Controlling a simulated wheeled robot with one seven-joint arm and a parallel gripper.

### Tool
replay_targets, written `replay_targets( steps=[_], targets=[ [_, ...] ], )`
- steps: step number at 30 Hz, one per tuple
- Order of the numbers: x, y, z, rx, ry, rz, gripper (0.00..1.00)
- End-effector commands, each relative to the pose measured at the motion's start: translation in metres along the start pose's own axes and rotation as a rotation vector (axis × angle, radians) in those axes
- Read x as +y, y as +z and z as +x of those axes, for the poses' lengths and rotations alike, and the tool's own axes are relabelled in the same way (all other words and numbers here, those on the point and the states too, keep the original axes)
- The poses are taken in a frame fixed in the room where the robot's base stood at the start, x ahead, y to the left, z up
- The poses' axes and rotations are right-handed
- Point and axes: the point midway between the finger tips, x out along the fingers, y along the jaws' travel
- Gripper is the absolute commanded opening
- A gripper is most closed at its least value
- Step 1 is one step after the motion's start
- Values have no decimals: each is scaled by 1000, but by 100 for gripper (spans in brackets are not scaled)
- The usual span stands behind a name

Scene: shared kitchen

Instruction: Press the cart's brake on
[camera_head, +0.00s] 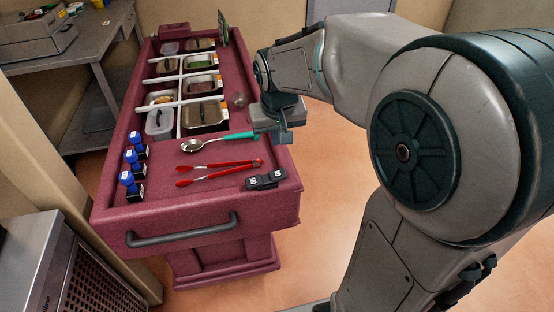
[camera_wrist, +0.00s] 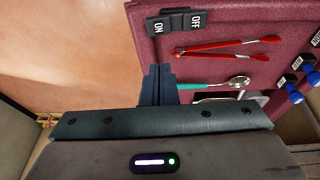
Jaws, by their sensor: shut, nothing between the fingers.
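The maroon cart (camera_head: 165,212) stands in front of me. Its brake is a black rocker switch (camera_head: 265,180) at the near right corner of the top. In the wrist view the rocker (camera_wrist: 177,22) shows white ON and OFF labels, with ON nearer the cart's edge. I cannot tell which side is pressed down. My gripper (camera_head: 286,136) is shut and empty over the cart's right edge, farther back than the rocker and apart from it. Its closed fingers also show in the wrist view (camera_wrist: 157,72), below the rocker in the picture.
Red tongs (camera_head: 218,172) and a teal-handled spoon (camera_head: 220,142) lie between the rocker and the food pans (camera_head: 205,115). Several blue-topped stampers (camera_head: 132,182) stand at the left edge. A grey handle (camera_head: 182,234) spans the cart's front. Open floor lies to the right.

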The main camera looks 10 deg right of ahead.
Motion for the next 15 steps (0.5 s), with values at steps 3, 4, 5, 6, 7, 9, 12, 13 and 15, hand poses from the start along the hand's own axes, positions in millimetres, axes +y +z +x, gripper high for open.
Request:
replay_targets(
  steps=[3,4,5,6,7,9,12,13,15],
  targets=[
    [0,0,0,0,0,0,0],
    [0,0,1,-1,0,0,0],
    [0,0,2,-1,0,0,0],
    [0,1,4,-2,0,0,0],
    [0,1,6,-2,0,0,0],
    [0,1,14,-5,0,0,0],
    [0,1,30,-6,0,0,0],
    [0,2,37,-8,0,1,0],
    [0,2,52,-8,0,0,0]
  ],
)
